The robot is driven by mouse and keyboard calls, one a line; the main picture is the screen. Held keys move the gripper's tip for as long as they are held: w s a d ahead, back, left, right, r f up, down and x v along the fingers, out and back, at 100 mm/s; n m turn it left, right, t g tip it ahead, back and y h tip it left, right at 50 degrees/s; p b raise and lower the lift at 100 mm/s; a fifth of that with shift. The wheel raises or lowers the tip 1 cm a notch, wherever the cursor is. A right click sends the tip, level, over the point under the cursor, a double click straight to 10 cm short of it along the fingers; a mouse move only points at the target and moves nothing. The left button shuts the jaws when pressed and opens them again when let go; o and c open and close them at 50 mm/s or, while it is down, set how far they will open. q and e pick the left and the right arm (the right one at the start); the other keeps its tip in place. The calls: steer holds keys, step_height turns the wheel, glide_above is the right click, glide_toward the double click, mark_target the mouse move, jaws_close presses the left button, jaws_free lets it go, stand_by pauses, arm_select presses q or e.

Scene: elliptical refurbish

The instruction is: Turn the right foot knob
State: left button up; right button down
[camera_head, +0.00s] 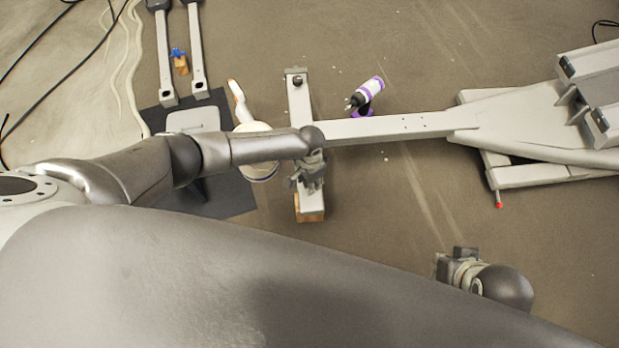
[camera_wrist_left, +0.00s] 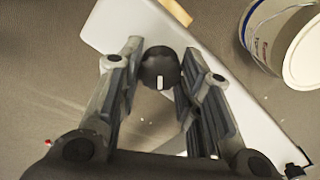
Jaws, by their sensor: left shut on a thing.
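The grey foot bar (camera_head: 301,103) of the elliptical lies crosswise on the floor, joined to a long grey beam (camera_head: 390,128). One black foot knob (camera_head: 297,80) sits at its far end, away from my grippers. My left gripper (camera_head: 308,180) is over the near end of the bar and hides the knob there. In the left wrist view, this black foot knob (camera_wrist_left: 160,68) has a small white mark and sits between the fingers of my left gripper (camera_wrist_left: 162,75), which is shut on it. My right gripper (camera_head: 455,262) hangs apart at lower right, its fingers unclear.
A wooden block (camera_head: 311,214) supports the bar's near end. A white bucket (camera_head: 258,169) stands left of the bar, partly under my arm; it also shows in the wrist view (camera_wrist_left: 262,38). A purple-and-white tool (camera_head: 368,93) stands behind the beam.

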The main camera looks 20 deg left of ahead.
arm_select(q)
steer(key=m, duration=0.4)
steer(key=shift+m, duration=0.3)
steer(key=m, duration=0.3)
steer(key=shift+m, duration=0.3)
steer(key=m, duration=0.4)
steer(key=shift+d+m, duration=0.1)
steer(key=shift+m, duration=1.6)
steer(key=o, duration=1.1)
steer(key=shift+c, duration=0.2)
